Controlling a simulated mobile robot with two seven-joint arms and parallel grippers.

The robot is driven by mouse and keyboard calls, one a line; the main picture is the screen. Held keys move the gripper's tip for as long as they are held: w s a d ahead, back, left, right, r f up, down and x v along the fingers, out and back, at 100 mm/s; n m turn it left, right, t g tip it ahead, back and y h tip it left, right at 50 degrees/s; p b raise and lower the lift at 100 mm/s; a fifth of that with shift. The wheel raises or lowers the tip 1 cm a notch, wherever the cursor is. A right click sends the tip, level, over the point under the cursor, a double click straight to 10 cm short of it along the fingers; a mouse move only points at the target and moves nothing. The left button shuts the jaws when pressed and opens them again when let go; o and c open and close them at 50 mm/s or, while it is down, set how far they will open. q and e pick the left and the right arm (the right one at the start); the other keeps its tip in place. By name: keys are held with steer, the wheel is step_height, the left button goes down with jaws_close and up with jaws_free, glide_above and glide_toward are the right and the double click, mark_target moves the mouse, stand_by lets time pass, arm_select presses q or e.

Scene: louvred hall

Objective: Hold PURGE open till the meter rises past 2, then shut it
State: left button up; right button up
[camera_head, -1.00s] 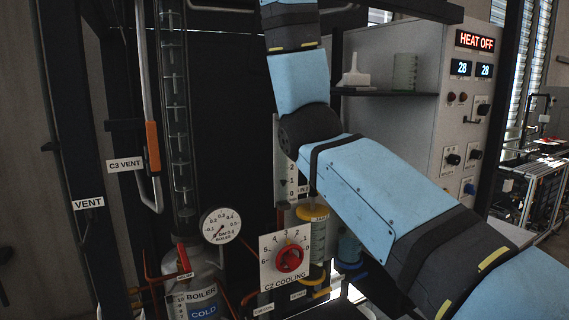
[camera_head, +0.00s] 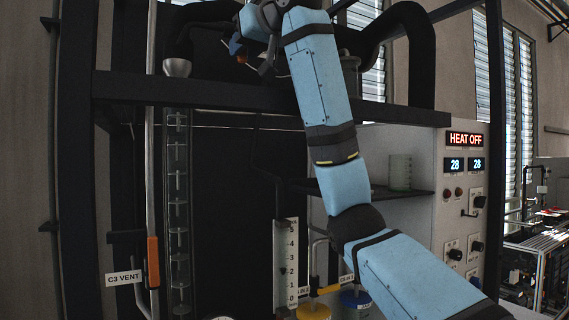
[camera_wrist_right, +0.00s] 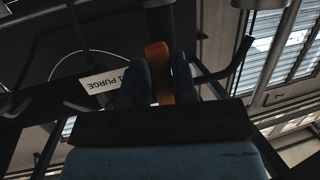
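The PURGE label (camera_wrist_right: 102,82) shows upside down in the right wrist view, beside an orange lever handle (camera_wrist_right: 158,72). My right gripper (camera_wrist_right: 160,84) has its blue fingers on both sides of the handle and appears shut on it. In the head view my right gripper (camera_head: 248,50) is high up by the dark pipework, with a bit of orange at its fingers. The meter (camera_head: 291,262) is a pale upright scale marked 0 to 5; its dark pointer sits at about 2. My left gripper is out of view.
The C3 VENT label (camera_head: 124,278) and its orange-gripped lever (camera_head: 153,262) stand at left beside a tall glass column (camera_head: 178,215). A dark frame beam (camera_head: 200,95) crosses below my gripper. The grey control panel (camera_head: 465,185) reads HEAT OFF and 28, 28.

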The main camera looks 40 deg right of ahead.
steer(key=o, duration=0.3)
steer(key=shift+o, duration=0.6)
steer(key=shift+w+a, duration=0.1)
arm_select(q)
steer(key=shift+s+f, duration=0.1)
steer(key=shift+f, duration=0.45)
arm_select(e)
steer(key=shift+f, duration=0.1)
arm_select(q)
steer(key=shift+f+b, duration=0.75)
steer(key=shift+b, duration=0.35)
arm_select(e)
steer(key=f+v, duration=0.1)
steer(key=v, duration=0.6)
steer(key=shift+a+r, duration=0.15)
steer(key=shift+a, duration=0.25)
arm_select(q)
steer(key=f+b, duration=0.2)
steer(key=b, duration=0.1)
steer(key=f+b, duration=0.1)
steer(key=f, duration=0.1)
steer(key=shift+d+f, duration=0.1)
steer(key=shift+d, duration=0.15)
arm_select(e)
steer(key=v, duration=1.4)
